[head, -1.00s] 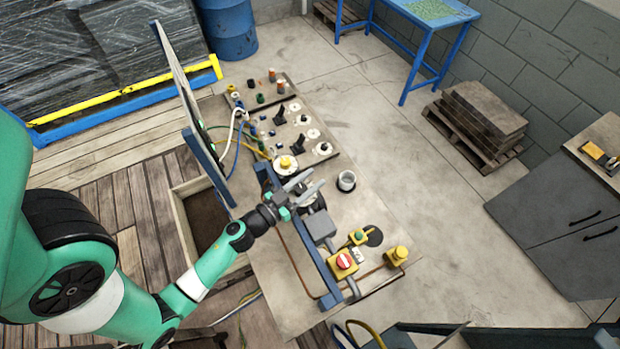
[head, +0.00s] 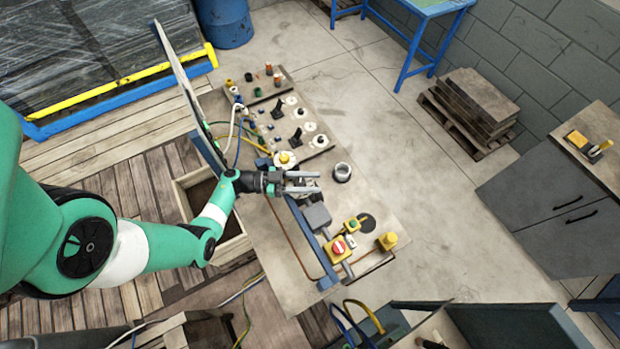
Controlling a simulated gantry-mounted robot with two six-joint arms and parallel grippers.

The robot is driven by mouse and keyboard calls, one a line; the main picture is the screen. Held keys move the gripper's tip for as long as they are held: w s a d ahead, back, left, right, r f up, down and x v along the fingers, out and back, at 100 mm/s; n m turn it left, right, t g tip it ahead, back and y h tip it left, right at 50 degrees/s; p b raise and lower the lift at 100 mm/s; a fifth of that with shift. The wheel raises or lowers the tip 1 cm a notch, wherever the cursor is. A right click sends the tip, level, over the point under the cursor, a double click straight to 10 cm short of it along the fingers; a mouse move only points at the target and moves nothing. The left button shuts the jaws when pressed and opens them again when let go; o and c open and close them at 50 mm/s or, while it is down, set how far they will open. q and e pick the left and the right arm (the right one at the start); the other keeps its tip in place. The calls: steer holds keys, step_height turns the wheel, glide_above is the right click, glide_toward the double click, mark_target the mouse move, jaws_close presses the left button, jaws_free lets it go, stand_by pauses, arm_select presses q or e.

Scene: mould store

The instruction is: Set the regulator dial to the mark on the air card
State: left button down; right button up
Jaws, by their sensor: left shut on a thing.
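My left gripper (head: 302,182) is over the panel bench, pointing right, with its two grey fingers shut on the regulator dial. The fingers cover most of the dial, so its setting cannot be read. Dark and grey fittings (head: 307,198) show just below the fingers. I cannot make out the air card or its mark for certain; a small pale card (head: 351,243) lies beside the red switch. My right gripper is out of view.
A yellow box with a red switch (head: 338,248), a yellow button (head: 387,241) and a grey cup (head: 342,172) stand on the bench (head: 375,205). Black levers and white dials fill its far end. A tall board (head: 190,95) stands at its left. Open floor lies right.

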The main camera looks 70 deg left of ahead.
arm_select(q)
steer(key=shift+s+d+f+m+g+h, duration=0.1)
steer(key=shift+m+g+h, duration=0.15)
steer(key=shift+m+h, duration=0.25)
steer(key=shift+d+m+g+h, duration=0.1)
steer(key=shift+m+g+h, duration=0.2)
steer(key=shift+h, duration=0.3)
steer(key=shift+b, duration=0.3)
steer(key=shift+c, duration=2.2)
jaws_free()
step_height(320, 180, up, 4)
steer(key=shift+f+p, duration=0.15)
steer(key=shift+p, duration=0.95)
steer(key=s+d+r+p, duration=0.4)
steer(key=s+d+r, duration=0.5)
steer(key=s+d, duration=0.1)
steer(key=shift+r, duration=0.2)
